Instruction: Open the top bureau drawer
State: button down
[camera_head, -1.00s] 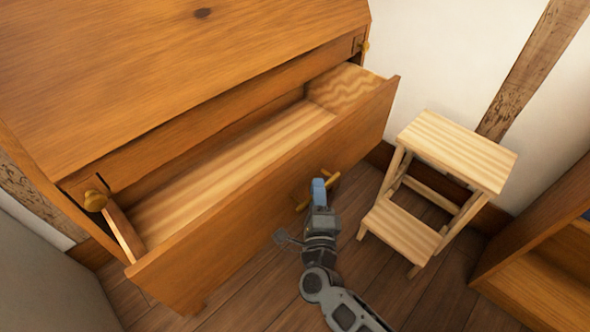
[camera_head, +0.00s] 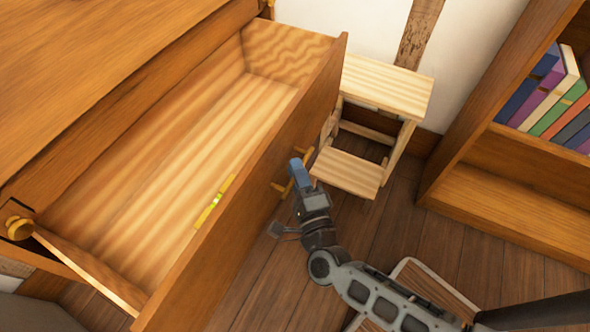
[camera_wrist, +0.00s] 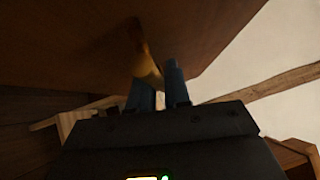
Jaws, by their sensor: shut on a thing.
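The top bureau drawer (camera_head: 250,170) is pulled well out of the wooden bureau (camera_head: 90,70). My gripper (camera_head: 297,168) is at the outer face of the drawer front, shut on the brass drawer handle (camera_head: 279,188). In the wrist view the two blue fingertips (camera_wrist: 160,88) stand on either side of the brass handle (camera_wrist: 146,66), under the dark drawer front. The fingers partly hide the handle.
A pale wooden step stool (camera_head: 385,88) stands close to the drawer's right end, against the white wall. A bookcase (camera_head: 500,165) with several books (camera_head: 550,95) is at the right.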

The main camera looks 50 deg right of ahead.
jog(key=c, duration=1.2)
grip_release()
jog(key=shift+v, duration=3.95)
jog(key=s+a+r+n+g+y, duration=0.3)
jog(key=s+r+n+y, duration=0.6)
jog(key=s+r+n, duration=1.35)
jog(key=r+n+p, duration=0.1)
jog(key=r+p, duration=0.4)
jog(key=p, duration=0.1)
jog(key=w+r+p, duration=0.1)
jog(key=r+p, duration=0.4)
jog(key=p, duration=0.1)
jog(key=w+r+n+p, duration=0.1)
jog(key=r+p, duration=0.4)
jog(key=p, duration=0.2)
jog(key=shift+w+a+n, duration=0.15)
jog(key=shift+n, duration=0.2)
